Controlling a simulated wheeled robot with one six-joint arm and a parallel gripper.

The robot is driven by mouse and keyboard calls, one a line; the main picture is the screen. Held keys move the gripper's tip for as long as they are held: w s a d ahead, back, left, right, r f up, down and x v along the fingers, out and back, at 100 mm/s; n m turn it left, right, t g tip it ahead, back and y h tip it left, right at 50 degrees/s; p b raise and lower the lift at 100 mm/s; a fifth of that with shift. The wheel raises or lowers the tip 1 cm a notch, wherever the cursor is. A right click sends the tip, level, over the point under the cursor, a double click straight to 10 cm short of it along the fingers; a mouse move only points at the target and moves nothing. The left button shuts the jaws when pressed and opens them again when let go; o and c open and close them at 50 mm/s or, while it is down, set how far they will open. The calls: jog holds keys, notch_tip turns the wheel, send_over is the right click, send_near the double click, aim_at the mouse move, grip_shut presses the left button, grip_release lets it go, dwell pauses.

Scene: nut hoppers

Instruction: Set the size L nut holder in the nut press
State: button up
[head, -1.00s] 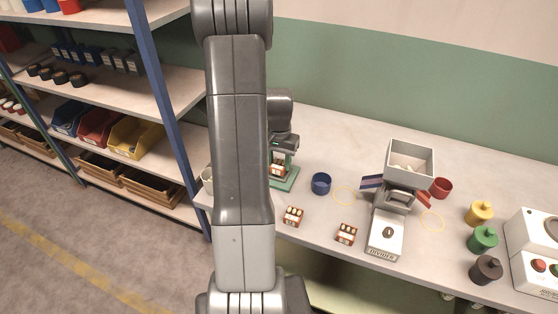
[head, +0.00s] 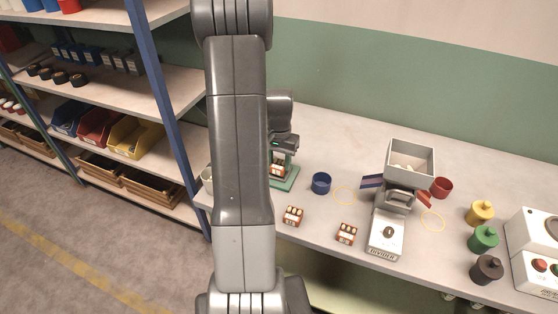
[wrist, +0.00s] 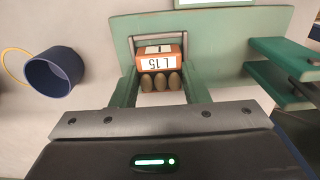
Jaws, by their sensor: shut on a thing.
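The size L nut holder (wrist: 160,62) is an orange block with a white "L 15" label and a row of brown nuts. In the wrist view it sits between the fingers of my gripper (wrist: 160,75), which is shut on it. The holder also shows in the head view (head: 278,170), low at the press, partly hidden by my arm. The green nut press (head: 287,182) stands on the bench just right of my arm. Its green plate (wrist: 225,65) lies around and behind the holder in the wrist view. I cannot tell whether the holder rests on it.
A blue cup (head: 321,183) stands right of the press and shows in the wrist view (wrist: 54,72). Two more nut holders lie at the front, one nearer (head: 293,216) and one farther right (head: 346,233). The divider (head: 386,235) with its hopper (head: 411,160) stands farther right.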

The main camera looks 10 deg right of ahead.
jog(key=shift+f+b, duration=0.4)
jog(key=shift+f, duration=0.1)
dwell(0.5)
jog(key=o, duration=1.5)
jog(key=shift+o, duration=0.2)
jog(key=shift+r, duration=0.15)
jog(key=shift+r+p, duration=2.35)
jog(key=shift+r, duration=1.05)
jog(key=shift+f, duration=0.1)
notch_tip(320, 180, down, 7)
jog(key=b, duration=0.4)
jog(key=shift+b, duration=0.3)
jog(key=shift+r, duration=0.2)
